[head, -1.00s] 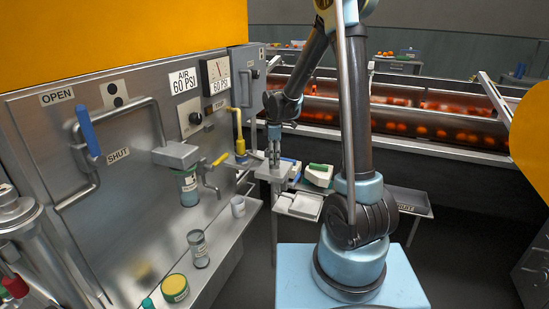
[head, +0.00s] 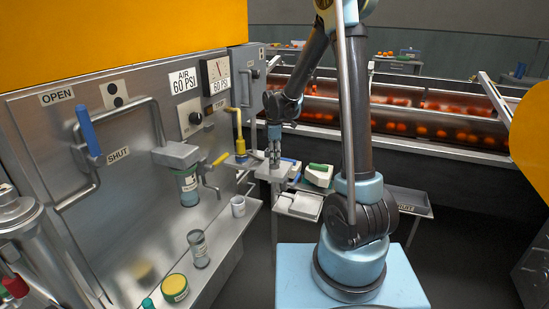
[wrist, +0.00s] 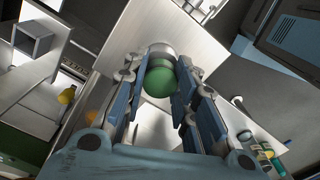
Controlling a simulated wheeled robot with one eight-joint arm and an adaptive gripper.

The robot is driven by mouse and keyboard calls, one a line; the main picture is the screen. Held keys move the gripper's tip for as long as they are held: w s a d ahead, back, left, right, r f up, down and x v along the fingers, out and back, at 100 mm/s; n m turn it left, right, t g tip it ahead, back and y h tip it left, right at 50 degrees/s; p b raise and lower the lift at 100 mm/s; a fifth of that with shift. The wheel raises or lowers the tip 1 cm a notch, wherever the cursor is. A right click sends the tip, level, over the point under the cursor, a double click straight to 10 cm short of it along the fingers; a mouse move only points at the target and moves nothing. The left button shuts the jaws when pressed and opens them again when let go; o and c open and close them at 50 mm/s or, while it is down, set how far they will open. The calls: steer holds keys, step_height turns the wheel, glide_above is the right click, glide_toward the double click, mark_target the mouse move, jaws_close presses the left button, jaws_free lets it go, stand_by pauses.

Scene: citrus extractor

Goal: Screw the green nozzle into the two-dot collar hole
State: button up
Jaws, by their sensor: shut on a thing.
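The green nozzle (wrist: 157,84) sits between the fingers of my gripper (wrist: 161,77) in the wrist view, which are shut on it. A pale metal cylindrical part (wrist: 160,52) shows just beyond its green end; I cannot tell whether it belongs to the nozzle or to a collar. In the head view my gripper (head: 273,158) points down over a small grey stand (head: 276,174) right of the steel panel. The nozzle is too small to make out there. I cannot make out the collar hole or its dots. A two-dot plate (head: 114,94) is on the panel.
A white tray (head: 301,206) is near the stand.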

steer(key=shift+w+m, duration=0.1)
steer(key=shift+m, duration=0.2)
steer(key=shift+m, duration=0.7)
steer(key=shift+m, duration=0.9)
steer(key=shift+m, duration=0.8)
